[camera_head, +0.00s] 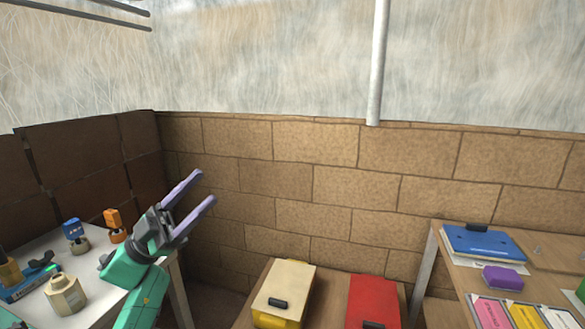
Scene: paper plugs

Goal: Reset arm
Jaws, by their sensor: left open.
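My left gripper (196,202) is at the left of the head view, on a green arm that rises from the bottom edge. Its two lilac fingers are apart and point up and to the right. Nothing is between them. It is raised near the right edge of the white table (99,240), in front of the tiled wall. My right gripper is not in view.
The white table holds an orange-topped item (113,219), a blue-topped item (74,230) and a beige bottle (65,295). A cream-and-yellow box (290,286) and a red box (374,299) stand at bottom centre. A wooden table (545,259) at right holds a blue folder (484,244) and a purple block (502,278).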

